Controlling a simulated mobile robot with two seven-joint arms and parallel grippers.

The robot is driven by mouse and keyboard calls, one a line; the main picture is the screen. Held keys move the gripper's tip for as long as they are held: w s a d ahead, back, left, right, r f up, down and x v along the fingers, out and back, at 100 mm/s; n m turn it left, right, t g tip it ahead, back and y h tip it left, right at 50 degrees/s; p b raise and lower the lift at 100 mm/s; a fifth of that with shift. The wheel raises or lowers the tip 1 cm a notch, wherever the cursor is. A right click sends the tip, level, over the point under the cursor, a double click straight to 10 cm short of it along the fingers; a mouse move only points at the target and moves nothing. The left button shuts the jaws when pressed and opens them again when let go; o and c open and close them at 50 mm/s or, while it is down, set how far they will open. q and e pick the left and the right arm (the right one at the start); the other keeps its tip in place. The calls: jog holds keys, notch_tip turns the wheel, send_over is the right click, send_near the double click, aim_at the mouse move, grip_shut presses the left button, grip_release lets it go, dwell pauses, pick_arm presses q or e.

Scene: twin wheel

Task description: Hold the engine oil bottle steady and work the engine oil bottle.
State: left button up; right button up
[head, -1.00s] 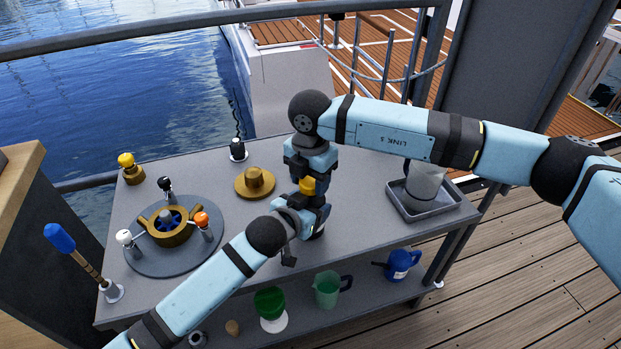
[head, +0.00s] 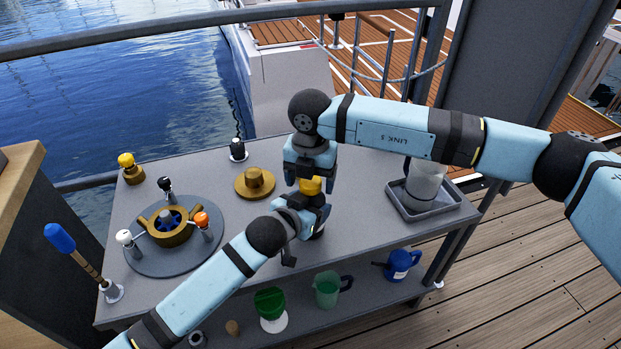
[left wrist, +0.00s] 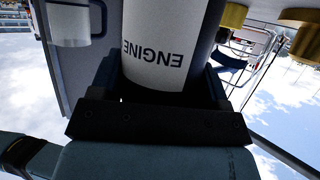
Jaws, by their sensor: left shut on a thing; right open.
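The engine oil bottle stands on the grey bench in the head view, mostly hidden by my grippers; its yellow cap (head: 311,186) shows at the top. In the left wrist view the bottle (left wrist: 160,50) fills the space between my left fingers, with a white label reading ENGINE upside down. My left gripper (head: 303,220) is shut on the bottle's body from the near left side. My right gripper (head: 310,178) is open, pointing down from above at the cap. Its fingertips are partly hidden, so I cannot tell whether they touch the cap.
A brass flanged piece (head: 255,182) lies left of the bottle. A round plate (head: 150,262) with a brass wheel and several knobs is further left. A clear container (head: 424,185) stands in a grey tray (head: 455,208) at right. A lower shelf holds a green jug (head: 327,290) and a blue can (head: 400,264).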

notch_tip(320, 180, up, 4)
jog(key=shift+r, duration=0.2)
jog(key=shift+c, duration=0.3)
notch_tip(320, 180, up, 3)
jog(key=m, duration=0.5)
jog(key=shift+m, duration=0.3)
jog(key=shift+r+m, duration=0.1)
jog(key=shift+m, duration=0.5)
notch_tip(320, 180, down, 8)
jog(key=shift+r, duration=0.15)
